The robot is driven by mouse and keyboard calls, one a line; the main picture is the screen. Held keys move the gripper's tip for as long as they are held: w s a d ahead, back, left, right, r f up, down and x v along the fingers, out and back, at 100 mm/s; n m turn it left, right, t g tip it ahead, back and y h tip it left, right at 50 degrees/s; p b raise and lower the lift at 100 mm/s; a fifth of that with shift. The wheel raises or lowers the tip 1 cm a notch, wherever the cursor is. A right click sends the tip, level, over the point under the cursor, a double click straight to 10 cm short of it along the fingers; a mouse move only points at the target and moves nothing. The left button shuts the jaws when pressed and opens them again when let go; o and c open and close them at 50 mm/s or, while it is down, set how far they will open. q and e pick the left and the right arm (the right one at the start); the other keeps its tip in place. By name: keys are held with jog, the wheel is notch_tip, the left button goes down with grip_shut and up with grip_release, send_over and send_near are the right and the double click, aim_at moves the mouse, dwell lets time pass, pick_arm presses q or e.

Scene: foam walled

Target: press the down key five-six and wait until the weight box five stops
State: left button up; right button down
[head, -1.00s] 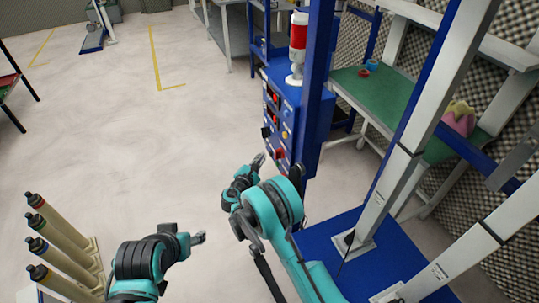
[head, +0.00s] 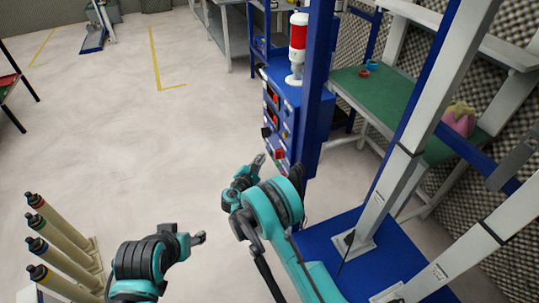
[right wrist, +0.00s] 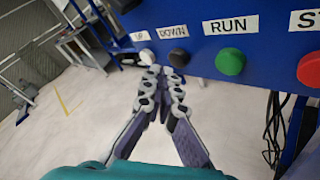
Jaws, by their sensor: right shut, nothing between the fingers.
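The black key (right wrist: 178,57) sits under a DOWN label on the blue control box (head: 312,128); the box also shows in the right wrist view (right wrist: 265,72). My right gripper (right wrist: 161,71) is shut and empty, its tips just below and left of the black key in the picture. I cannot tell whether they touch it. In the head view the right gripper (head: 257,163) is at the lower front of the box. My left gripper (head: 198,238) hangs over the floor; its jaw state is unclear. I cannot make out which thing is weight box five.
Beside the black key are a white key (right wrist: 146,56), a green RUN button (right wrist: 230,62) and a red button (right wrist: 311,69). A red and white lamp (head: 298,45) tops the box. A blue-based frame (head: 375,195) stands right. Several capped posts (head: 60,235) stand lower left.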

jog(key=shift+d, duration=0.1)
jog(key=shift+w+d, duration=0.1)
jog(key=shift+d, duration=0.2)
